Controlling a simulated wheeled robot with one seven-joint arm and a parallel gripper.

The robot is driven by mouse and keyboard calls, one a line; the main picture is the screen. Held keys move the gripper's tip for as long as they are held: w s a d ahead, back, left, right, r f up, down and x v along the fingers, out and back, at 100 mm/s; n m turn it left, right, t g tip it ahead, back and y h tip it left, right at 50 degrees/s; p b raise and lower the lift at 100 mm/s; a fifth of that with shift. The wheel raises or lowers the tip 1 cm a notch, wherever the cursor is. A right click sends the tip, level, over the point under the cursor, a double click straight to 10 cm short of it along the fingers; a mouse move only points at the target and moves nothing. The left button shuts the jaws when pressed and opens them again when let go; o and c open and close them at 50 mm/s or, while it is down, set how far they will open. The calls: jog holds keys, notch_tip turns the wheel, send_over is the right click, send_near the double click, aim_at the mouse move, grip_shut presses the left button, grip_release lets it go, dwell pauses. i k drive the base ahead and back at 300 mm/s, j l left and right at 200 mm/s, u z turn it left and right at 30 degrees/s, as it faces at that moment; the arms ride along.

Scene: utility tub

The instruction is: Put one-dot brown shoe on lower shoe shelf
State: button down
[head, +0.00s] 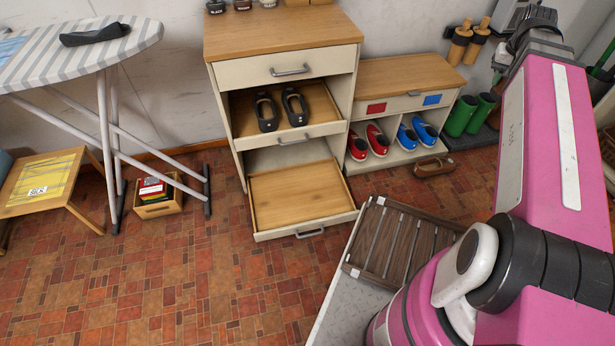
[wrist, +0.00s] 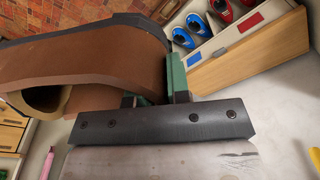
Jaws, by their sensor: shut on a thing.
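My gripper (wrist: 154,97) is shut on a brown shoe (wrist: 90,58), which fills the upper left of the wrist view. The shoe's dark sole faces up and its opening shows at the lower left; no dot mark is visible on it. Another brown shoe (head: 435,167) lies on the floor before the low shoe bench (head: 405,78). The tall cabinet has two pulled-out drawer shelves. The upper one (head: 322,130) holds a pair of black shoes (head: 281,109), and the lower one (head: 297,193) is empty. I cannot tell whether this is the named lower shelf.
Red shoes (head: 377,139) and blue shoes (head: 424,131) stand in the bench cubbies. Green boots (head: 460,116) stand to its right. An ironing board (head: 75,50) and low table (head: 45,185) are left. A slatted rack (head: 405,240) is near me. Floor before the drawers is clear.

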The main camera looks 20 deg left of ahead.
aim_at(282, 199)
jog(key=k+j+z, duration=0.35)
jog(key=k+j, duration=1)
